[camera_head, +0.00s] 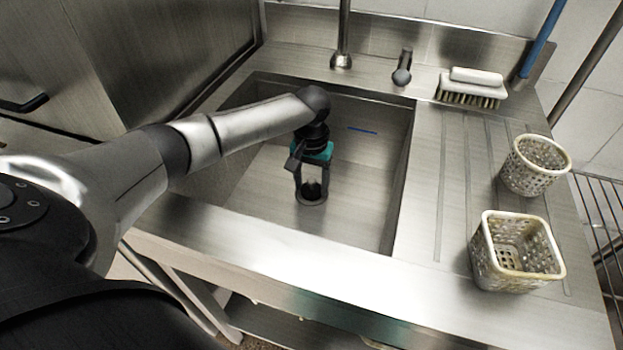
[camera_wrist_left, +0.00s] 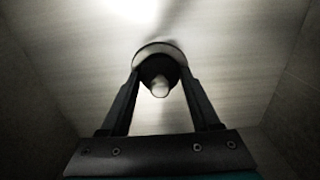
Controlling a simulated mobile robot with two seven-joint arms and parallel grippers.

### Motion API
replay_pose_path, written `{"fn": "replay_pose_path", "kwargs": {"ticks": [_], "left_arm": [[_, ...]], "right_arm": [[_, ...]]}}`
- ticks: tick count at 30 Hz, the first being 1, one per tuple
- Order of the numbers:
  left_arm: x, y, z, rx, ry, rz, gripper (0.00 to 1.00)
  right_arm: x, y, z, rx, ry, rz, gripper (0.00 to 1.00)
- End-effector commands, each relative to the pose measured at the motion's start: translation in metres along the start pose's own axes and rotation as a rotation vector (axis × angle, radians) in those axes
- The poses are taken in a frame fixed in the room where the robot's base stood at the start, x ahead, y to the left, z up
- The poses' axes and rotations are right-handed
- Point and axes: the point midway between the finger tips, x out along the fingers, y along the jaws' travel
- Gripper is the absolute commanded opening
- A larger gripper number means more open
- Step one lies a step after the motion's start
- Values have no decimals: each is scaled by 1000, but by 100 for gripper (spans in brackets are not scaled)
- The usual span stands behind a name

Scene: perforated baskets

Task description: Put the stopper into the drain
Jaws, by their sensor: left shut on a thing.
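My left gripper (camera_head: 312,188) reaches down into the sink and points at its floor. Its two fingers are shut on a dark stopper (camera_wrist_left: 159,70), which has a pale rounded knob toward the wrist camera. The round drain (camera_wrist_left: 157,46) shows as a light-edged ring just behind the stopper in the left wrist view. In the head view the stopper and fingertips are over the dark drain area (camera_head: 311,201). I cannot tell whether the stopper is seated in the drain or slightly above it. My right gripper is out of view.
The steel sink (camera_head: 375,185) has walls around the arm. A blue strip (camera_head: 362,130) lies in the basin. A faucet (camera_head: 342,50) and a lever (camera_head: 402,70) stand behind. A brush (camera_head: 470,92) and perforated baskets (camera_head: 535,165), (camera_head: 515,255) occupy the right counter.

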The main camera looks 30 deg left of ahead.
Motion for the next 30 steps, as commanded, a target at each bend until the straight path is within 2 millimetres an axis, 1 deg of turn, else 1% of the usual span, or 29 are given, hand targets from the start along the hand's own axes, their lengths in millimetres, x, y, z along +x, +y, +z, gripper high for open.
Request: {"fn": "replay_pose_path", "kwargs": {"ticks": [2,3,10,11,20,23,24,25,30], "left_arm": [[0,0,0,0,1,1,4],[0,0,0,0,0,0,65],[0,0,0,0,0,1,91],[0,0,0,0,0,1,93],[-2,0,-1,1,2,1,93],[-8,0,-1,2,4,1,93],[-13,0,-1,2,4,1,93],[-16,0,0,1,1,1,93],[-35,0,0,1,1,2,93]], "right_arm": [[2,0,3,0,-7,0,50],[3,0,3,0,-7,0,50],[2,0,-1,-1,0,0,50],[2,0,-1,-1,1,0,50],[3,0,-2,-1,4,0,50],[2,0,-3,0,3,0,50],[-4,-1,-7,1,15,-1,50],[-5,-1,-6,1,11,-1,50],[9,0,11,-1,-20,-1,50]]}}
